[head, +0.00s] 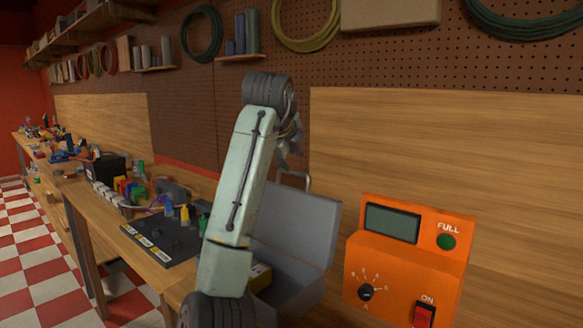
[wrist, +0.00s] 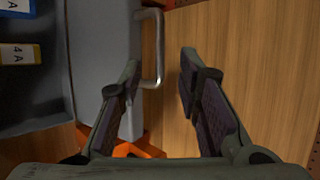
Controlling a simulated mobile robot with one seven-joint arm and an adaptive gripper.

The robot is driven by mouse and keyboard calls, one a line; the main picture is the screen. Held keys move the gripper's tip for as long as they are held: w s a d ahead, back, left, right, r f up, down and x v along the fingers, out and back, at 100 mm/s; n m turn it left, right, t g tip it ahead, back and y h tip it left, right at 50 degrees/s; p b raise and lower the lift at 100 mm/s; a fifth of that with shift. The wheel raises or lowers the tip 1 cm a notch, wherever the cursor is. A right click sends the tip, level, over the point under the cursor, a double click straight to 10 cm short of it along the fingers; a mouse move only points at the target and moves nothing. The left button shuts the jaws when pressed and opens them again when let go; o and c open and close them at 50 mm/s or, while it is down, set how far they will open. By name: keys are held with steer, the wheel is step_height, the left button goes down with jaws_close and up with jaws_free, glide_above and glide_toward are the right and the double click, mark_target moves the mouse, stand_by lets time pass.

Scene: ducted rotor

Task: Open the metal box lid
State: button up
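The grey metal box (head: 285,277) stands on the bench, partly hidden behind my arm. Its lid (head: 300,222) stands raised, tilted up toward the wooden back panel. The lid's handle (head: 307,183) is a bent metal bar on its upper edge. In the wrist view the lid (wrist: 100,55) is a grey panel and the handle (wrist: 158,50) sticks out from its right edge. My gripper (wrist: 160,65) is open, with the handle showing between its fingers; contact cannot be told. In the head view my gripper (head: 289,150) is just above the handle, partly hidden by my wrist.
An orange device (head: 408,262) with a dial and red switch stands right of the box. A dark tray (head: 165,240) with coloured parts lies to the left. Blue and yellow labelled pieces (wrist: 20,53) show inside the box. The wooden panel (head: 430,150) is close behind.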

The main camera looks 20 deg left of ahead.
steer(key=shift+v, duration=1.55)
